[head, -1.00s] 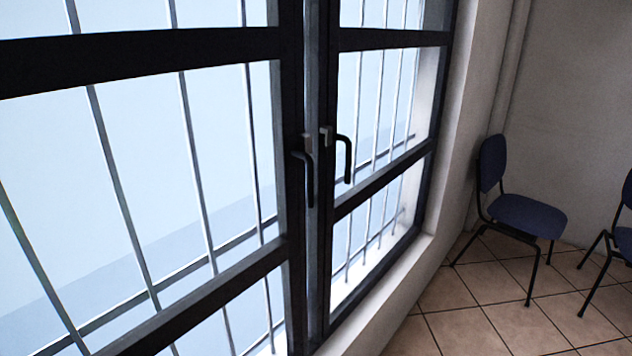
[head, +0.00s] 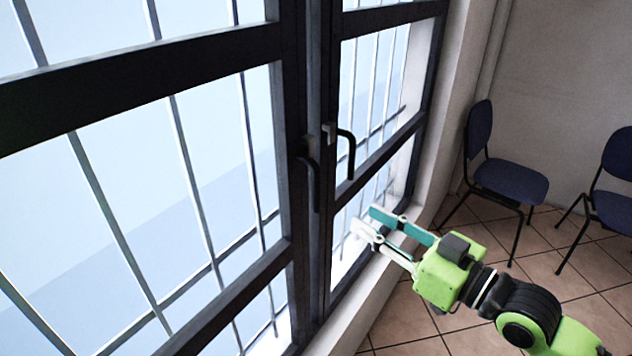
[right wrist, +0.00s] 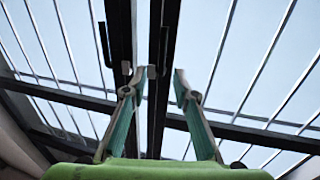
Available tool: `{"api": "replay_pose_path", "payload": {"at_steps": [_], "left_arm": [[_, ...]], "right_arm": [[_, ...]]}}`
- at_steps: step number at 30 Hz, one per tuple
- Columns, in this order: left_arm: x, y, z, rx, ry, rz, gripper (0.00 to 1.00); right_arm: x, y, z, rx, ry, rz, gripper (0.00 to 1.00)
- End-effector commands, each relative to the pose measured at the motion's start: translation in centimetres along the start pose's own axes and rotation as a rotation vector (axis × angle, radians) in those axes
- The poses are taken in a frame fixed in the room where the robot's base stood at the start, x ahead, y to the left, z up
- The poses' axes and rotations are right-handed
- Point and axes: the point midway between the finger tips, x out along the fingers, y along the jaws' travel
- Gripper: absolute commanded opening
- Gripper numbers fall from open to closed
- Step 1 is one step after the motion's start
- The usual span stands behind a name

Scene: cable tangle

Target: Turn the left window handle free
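The left window handle (head: 312,180) is a black lever hanging down, slightly tilted, on the dark middle frame. In the right wrist view, which looks upside down, it appears to be the dark bar (right wrist: 163,45) against the frame. The right handle (head: 350,157) is a similar black lever and hangs down beside it, over the glass. My right gripper (head: 367,222) is open and empty, below and to the right of both handles in the head view, touching neither. Its spread fingers also show in the wrist view (right wrist: 158,73). My left gripper is out of view.
White bars (head: 195,185) stand behind the glass. A pale sill (head: 345,330) runs along the window's base. Two blue chairs (head: 510,181) (head: 612,208) stand at the right on the tiled floor (head: 545,270). The space before the left pane is clear.

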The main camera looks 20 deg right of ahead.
Motion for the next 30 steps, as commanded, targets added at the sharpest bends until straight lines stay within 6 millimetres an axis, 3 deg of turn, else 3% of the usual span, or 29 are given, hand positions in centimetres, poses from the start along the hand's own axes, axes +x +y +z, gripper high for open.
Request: {"api": "replay_pose_path", "payload": {"at_steps": [5,11,30], "left_arm": [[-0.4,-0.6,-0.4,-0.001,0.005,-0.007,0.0],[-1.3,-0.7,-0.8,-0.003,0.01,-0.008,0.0],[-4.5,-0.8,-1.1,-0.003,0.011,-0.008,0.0]], "right_arm": [[0.6,-0.5,-0.8,-0.002,0.009,-0.011,0.27],[2.8,-0.6,-1.0,-0.001,0.012,-0.012,0.27],[12.6,-0.6,-0.9,-0.001,0.009,-0.01,0.27]]}}
